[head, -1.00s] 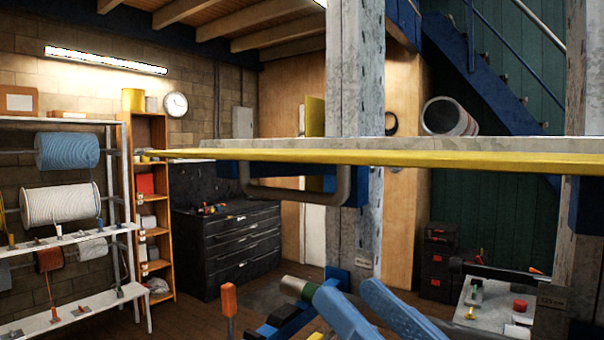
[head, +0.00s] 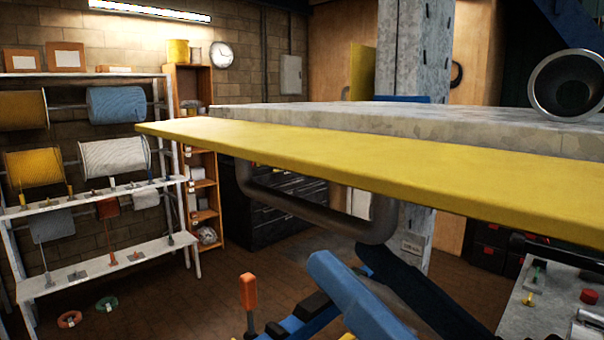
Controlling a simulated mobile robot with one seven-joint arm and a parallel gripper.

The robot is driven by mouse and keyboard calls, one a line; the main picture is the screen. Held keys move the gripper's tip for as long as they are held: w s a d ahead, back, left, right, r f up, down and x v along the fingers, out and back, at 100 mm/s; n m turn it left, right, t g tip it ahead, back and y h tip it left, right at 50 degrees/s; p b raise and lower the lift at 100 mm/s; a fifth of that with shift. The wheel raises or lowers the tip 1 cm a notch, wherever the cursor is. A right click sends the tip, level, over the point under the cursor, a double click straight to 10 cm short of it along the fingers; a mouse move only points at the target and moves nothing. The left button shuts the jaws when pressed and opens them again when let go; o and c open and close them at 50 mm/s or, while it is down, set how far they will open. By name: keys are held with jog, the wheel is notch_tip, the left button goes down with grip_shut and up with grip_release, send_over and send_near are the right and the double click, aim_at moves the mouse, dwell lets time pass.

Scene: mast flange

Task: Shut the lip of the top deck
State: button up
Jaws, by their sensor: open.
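The top deck (head: 440,117) is a grey, worn slab crossing the head view at mid-height. Its lip (head: 370,170) is a long yellow board along the deck's near edge. It sticks out toward me, about level or slightly tilted, with its upper face showing. A grey bent bar (head: 300,206) hangs below the lip; its joint to the deck is hidden. Blue and dark parts low in the picture look like my own arm, apart from the lip. I cannot make out my gripper's fingers.
A metal pipe (head: 568,85) lies on the deck at the right. A grey post (head: 412,55) rises behind the deck. A spool rack (head: 35,285) stands left; a grey-topped bench (head: 535,310) is at lower right. An orange-topped upright piece (head: 248,290) shows below the lip.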

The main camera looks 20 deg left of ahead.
aim_at(310, 203)
jog(key=p+x, duration=0.2)
jog(key=x, duration=0.4)
jog(key=shift+r+p, duration=0.25)
jog(key=shift+p, duration=0.15)
jog(key=shift+w+a, duration=0.3)
jog(key=shift+a, duration=0.3)
grip_shut()
jog(key=shift+r, duration=0.1)
dwell(0.3)
